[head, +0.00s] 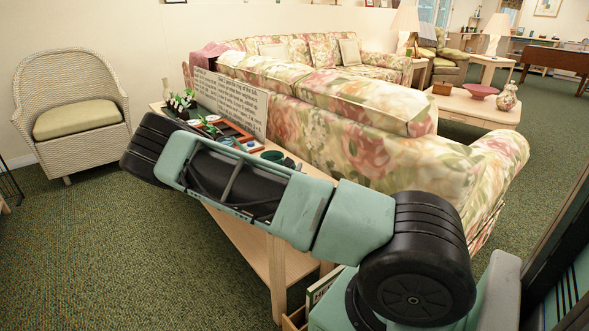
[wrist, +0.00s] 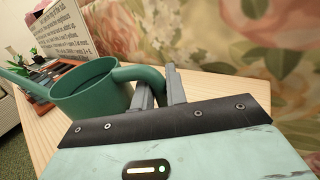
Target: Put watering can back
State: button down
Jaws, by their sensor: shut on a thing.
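A green watering can (wrist: 95,102) shows in the wrist view, with its open top up, its spout pointing left and its handle toward my gripper. My gripper (wrist: 157,82) is shut on the handle, with one finger on each side of it. The can is at the wooden console table (wrist: 45,118); I cannot tell whether its base touches the top. In the head view only a small dark green part of the watering can (head: 272,156) shows above my arm, which hides the gripper.
The console table (head: 262,250) stands behind a floral sofa (head: 370,140). A text sign (head: 230,100), a tray with small items (head: 222,135) and small plants (head: 183,100) stand on it. A wicker chair (head: 75,105) is at left. Green carpet (head: 90,250) is open at front left.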

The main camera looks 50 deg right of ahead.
jog(key=c, duration=1.4)
grip_release()
jog(key=shift+a+r, duration=0.1)
jog(key=shift+a, duration=0.1)
jog(key=p+v, duration=0.2)
jog(key=v, duration=0.9)
jog(key=shift+s+a, duration=0.25)
jog(key=shift+a, duration=0.05)
jog(key=s+a+r+m+g+y, duration=0.2)
jog(key=s+a+r+m+y, duration=0.2)
jog(key=a, duration=0.9)
jog(key=s+a+r+m+g+y, duration=0.2)
jog(key=s+a+r+m+y, duration=0.3)
jog(key=s+a, duration=0.6)
jog(key=s+a+r+m+g+y, duration=0.2)
jog(key=s+a+r+m+y, duration=0.3)
jog(key=a, duration=1.1)
jog(key=s+r+y, duration=0.1)
jog(key=s+y, duration=0.2)
jog(key=shift+a+r, duration=0.15)
